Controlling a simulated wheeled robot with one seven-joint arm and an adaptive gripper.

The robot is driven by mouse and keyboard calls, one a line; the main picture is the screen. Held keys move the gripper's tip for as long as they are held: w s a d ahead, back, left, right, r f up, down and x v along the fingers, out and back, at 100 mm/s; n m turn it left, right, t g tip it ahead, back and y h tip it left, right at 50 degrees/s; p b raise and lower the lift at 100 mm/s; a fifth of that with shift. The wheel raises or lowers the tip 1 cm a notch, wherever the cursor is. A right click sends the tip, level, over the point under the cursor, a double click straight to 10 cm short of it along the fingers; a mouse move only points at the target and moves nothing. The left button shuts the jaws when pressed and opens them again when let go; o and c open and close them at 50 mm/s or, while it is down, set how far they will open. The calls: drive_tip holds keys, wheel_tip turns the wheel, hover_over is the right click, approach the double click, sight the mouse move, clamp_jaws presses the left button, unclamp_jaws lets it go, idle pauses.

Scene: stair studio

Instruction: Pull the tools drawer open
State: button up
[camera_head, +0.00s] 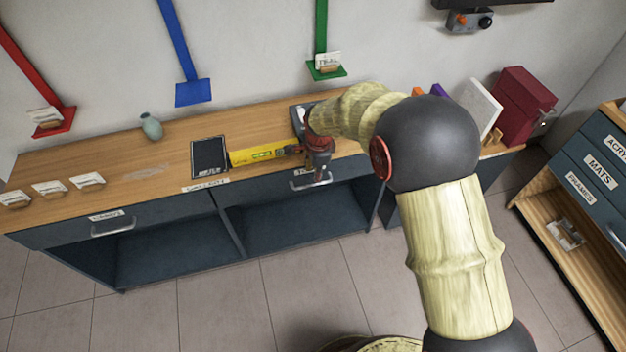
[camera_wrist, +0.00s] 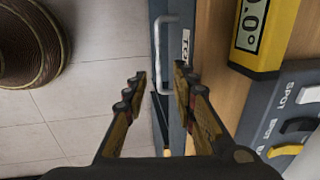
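The tools drawer (camera_head: 341,172) is the right-hand drawer in the blue front of the wooden bench, and it looks shut. Its label (camera_wrist: 184,47) shows only partly in the wrist view, starting "TO". Its metal bar handle (camera_wrist: 157,50) lies ahead of my gripper (camera_wrist: 158,88), roughly in line with the gap between the fingers. My gripper is open, and I see nothing gripped. In the head view my gripper (camera_head: 319,170) hangs in front of the bench's edge and partly hides the handle (camera_head: 303,185). I cannot tell whether the fingers touch the handle.
A yellow level (camera_head: 258,155) and a dark tablet-like panel (camera_head: 209,157) lie on the bench top. A switch box (camera_wrist: 290,112) stands close to my gripper's right in the wrist view. A second drawer handle (camera_head: 113,229) is at left. The tiled floor (camera_head: 215,300) in front is clear.

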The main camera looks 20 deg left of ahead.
sight(314, 185)
drive_tip(key=f+b, duration=0.1)
drive_tip(key=f, duration=0.1)
drive_tip(key=f+b, duration=0.1)
drive_tip(key=f, duration=0.2)
drive_tip(key=w+f+b, duration=0.1)
drive_tip(key=f, duration=0.1)
drive_tip(key=shift+a+f, duration=0.3)
drive_tip(key=shift+a, duration=0.05)
clamp_jaws()
idle(0.6)
